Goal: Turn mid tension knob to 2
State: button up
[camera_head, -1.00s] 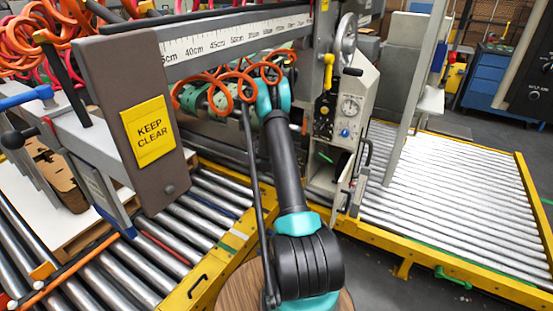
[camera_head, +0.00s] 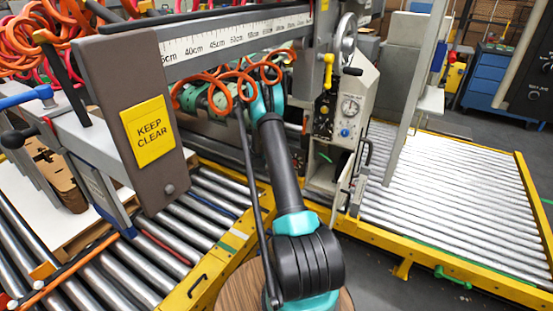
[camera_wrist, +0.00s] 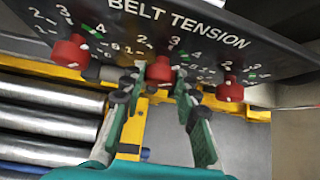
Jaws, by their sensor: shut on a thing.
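In the wrist view, a dark panel lettered BELT TENSION (camera_wrist: 256,32) carries three red knobs in a row. The mid tension knob (camera_wrist: 160,68) is in the centre, with the numbers 2, 3 and 4 around its top. My gripper (camera_wrist: 160,80) has its two green-backed fingers on either side of this knob, shut on it. The knob's lower part is partly hidden by the fingertips. Its pointer setting is too small to read surely.
The left knob (camera_wrist: 70,50) and right knob (camera_wrist: 230,88) flank the middle one closely. Metal rollers (camera_wrist: 45,120) and a yellow frame lie below. In the head view, orange coiled hoses (camera_head: 215,90) hang around my arm, near a brown KEEP CLEAR post (camera_head: 172,185).

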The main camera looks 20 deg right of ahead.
jog(key=shift+w+a+f+n+g+h, duration=0.1)
jog(key=shift+n+g+h, duration=0.55)
jog(key=shift+g+h, duration=0.2)
jog(key=shift+w+a+f+n+g+h, duration=0.1)
jog(key=shift+w+n+g+h, duration=0.05)
jog(key=shift+n+g+h, duration=0.7)
jog(key=shift+w+a+f+n+g+h, duration=0.1)
jog(key=shift+n+g+h, duration=0.4)
jog(key=shift+g+h, duration=0.3)
jog(key=o, duration=1.2)
jog(key=shift+c, duration=0.2)
jog(key=v, duration=1.2)
jog(key=shift+a, duration=0.1)
